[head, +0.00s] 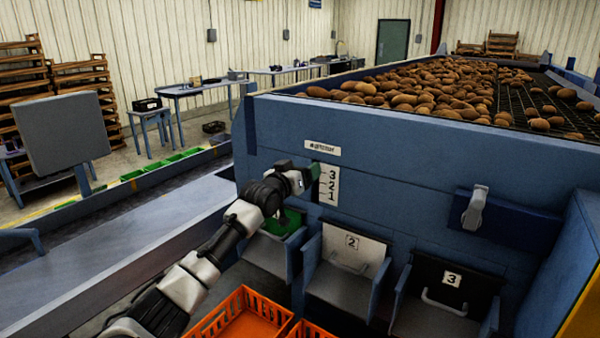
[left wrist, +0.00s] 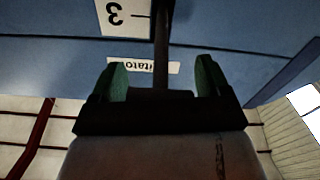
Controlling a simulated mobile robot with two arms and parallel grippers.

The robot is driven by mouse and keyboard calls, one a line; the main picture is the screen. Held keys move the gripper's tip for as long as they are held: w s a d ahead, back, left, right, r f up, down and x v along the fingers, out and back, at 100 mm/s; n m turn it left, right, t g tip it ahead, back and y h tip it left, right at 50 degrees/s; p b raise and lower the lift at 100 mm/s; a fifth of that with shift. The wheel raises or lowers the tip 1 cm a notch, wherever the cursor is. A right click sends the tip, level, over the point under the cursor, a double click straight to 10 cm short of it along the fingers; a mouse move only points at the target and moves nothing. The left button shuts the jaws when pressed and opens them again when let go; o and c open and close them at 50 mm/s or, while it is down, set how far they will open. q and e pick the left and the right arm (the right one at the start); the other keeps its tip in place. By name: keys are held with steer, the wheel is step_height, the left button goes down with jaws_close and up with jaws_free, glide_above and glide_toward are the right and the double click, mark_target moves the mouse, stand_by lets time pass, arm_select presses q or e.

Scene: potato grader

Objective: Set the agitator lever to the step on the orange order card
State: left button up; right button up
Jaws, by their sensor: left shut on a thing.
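The agitator scale plate (head: 332,185) on the blue grader wall carries the numbers 3, 2 and 1 from top to bottom. My left gripper (head: 312,172) is at the plate's left edge, about level with the 3. In the left wrist view, the dark agitator lever (left wrist: 162,45) runs between the green fingertips of my left gripper (left wrist: 163,80), which is shut on it. The gripper hides most of the lever in the head view. The wrist view shows the 3 upside down beside the lever. No orange order card is seen. My right gripper is out of view.
A white label (head: 322,148) sits above the scale. Below are chutes with plates marked 2 (head: 352,243) and 3 (head: 452,279), and an orange crate (head: 240,318). A grey latch handle (head: 475,207) is to the right. Potatoes (head: 430,90) lie on top of the grader.

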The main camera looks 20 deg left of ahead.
arm_select(q)
steer(key=shift+r, duration=0.15)
steer(key=o, duration=1)
steer(key=shift+o, duration=1.2)
steer(key=shift+w+d, duration=0.1)
steer(key=shift+w, duration=0.05)
steer(key=shift+f, duration=0.2)
steer(key=shift+s+f, duration=0.15)
steer(key=shift+s, duration=0.35)
steer(key=s+a+b, duration=0.1)
steer(key=s+b, duration=0.2)
steer(key=s, duration=0.6)
steer(key=shift+s+a+b, duration=0.2)
steer(key=shift+s+b, duration=0.15)
steer(key=shift+s, duration=0.05)
